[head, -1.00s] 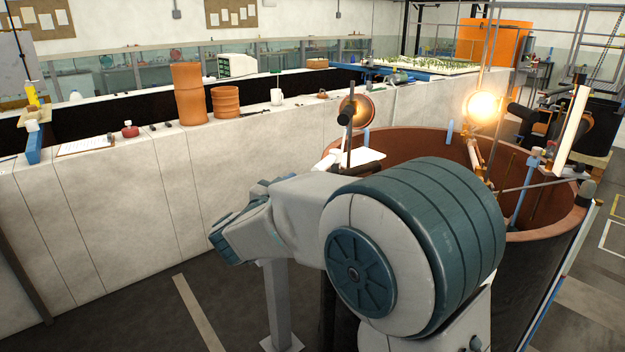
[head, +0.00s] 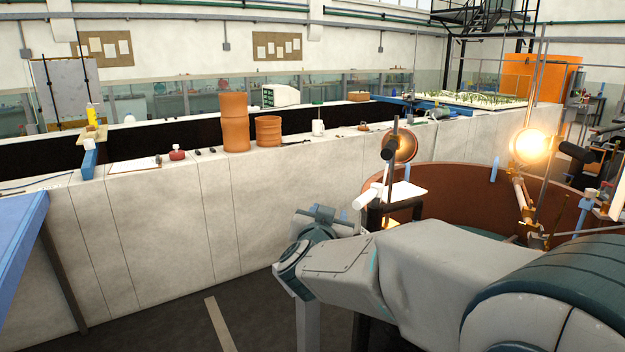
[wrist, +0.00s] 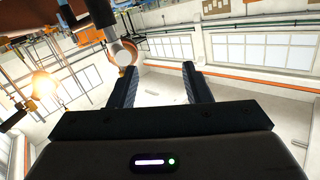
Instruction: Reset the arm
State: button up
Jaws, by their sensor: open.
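My gripper (wrist: 187,88) shows in the wrist view with its two dark fingers apart and nothing between them. Behind the fingers, the wrist view shows the room's windows and ceiling at a steep tilt. In the head view my arm reaches from the lower right toward the middle, bent, in front of the white wall. The end of the arm is near the middle of the head view, beside a brown round tank (head: 455,196). My gripper's fingers cannot be made out clearly there.
A long white-walled flume (head: 140,225) runs across the view. A lit lamp (head: 530,146) stands over the tank. A blue-edged table (head: 22,235) is at left.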

jog(key=s+d+f+n+g+y, duration=0.1)
jog(key=s+d+f+g, duration=0.2)
jog(key=s, duration=0.6)
jog(key=s+d+f+n+g+y, duration=0.1)
jog(key=s+d+f+g, duration=0.3)
jog(key=s, duration=0.6)
jog(key=s+d+f+n+g+y, duration=0.1)
jog(key=s+d+f+n+g, duration=0.1)
jog(key=s+d+f+g, duration=0.2)
jog(key=s+f+g, duration=0.2)
jog(key=s+f, duration=0.2)
jog(key=s, duration=0.2)
jog(key=shift+s+f+g+y, duration=0.15)
jog(key=shift+g+y, duration=0.15)
